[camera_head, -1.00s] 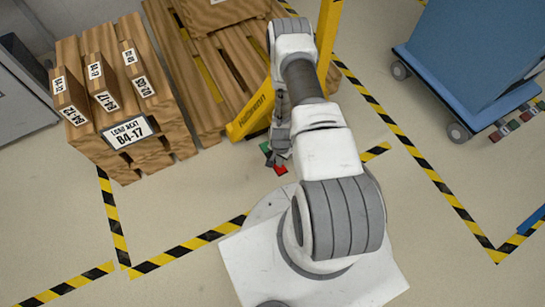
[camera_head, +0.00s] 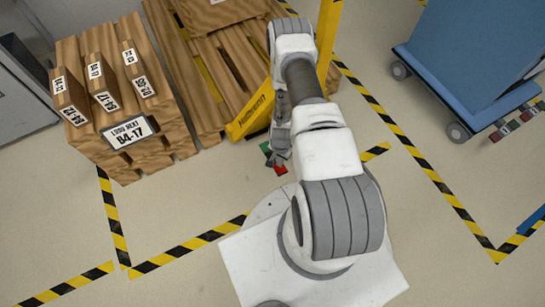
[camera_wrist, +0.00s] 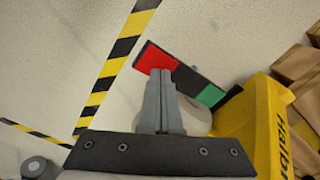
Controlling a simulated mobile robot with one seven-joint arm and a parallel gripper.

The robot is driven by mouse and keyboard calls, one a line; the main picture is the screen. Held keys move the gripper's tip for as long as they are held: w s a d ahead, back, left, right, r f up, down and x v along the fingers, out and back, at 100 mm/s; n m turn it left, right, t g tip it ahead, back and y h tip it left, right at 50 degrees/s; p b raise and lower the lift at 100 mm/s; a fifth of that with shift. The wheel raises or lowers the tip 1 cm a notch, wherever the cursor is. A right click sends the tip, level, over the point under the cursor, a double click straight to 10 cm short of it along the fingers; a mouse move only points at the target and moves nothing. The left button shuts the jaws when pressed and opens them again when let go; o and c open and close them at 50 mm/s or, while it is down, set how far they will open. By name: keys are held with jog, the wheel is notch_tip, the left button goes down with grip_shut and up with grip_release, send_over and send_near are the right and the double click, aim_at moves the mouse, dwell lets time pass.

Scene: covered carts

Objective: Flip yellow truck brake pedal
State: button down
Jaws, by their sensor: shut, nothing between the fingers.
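The yellow truck (camera_head: 251,117) stands at the pallet. It also shows at the right of the wrist view (camera_wrist: 255,125). Its brake pedal (camera_wrist: 192,82) is a dark bar with a red end and a green end. The red end (camera_head: 280,170) shows beside my gripper in the head view. My gripper (camera_wrist: 160,78) is shut and empty. In the wrist view its fingertips overlap the pedal near the red end and hide part of its lower edge. I cannot tell whether they touch it.
A wooden pallet (camera_head: 207,127) stands behind the truck, with a crate labelled B4-17 (camera_head: 110,150) at left. A blue covered cart (camera_head: 470,60) with its own red and green pedals (camera_head: 505,128) is at right. Striped floor tape (camera_head: 195,243) crosses the open floor.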

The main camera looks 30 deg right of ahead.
jog(key=shift+f+b, duration=0.75)
jog(key=shift+f, duration=0.3)
dwell(0.4)
notch_tip(320, 180, up, 7)
jog(key=p, duration=0.5)
dwell(0.4)
dwell(0.4)
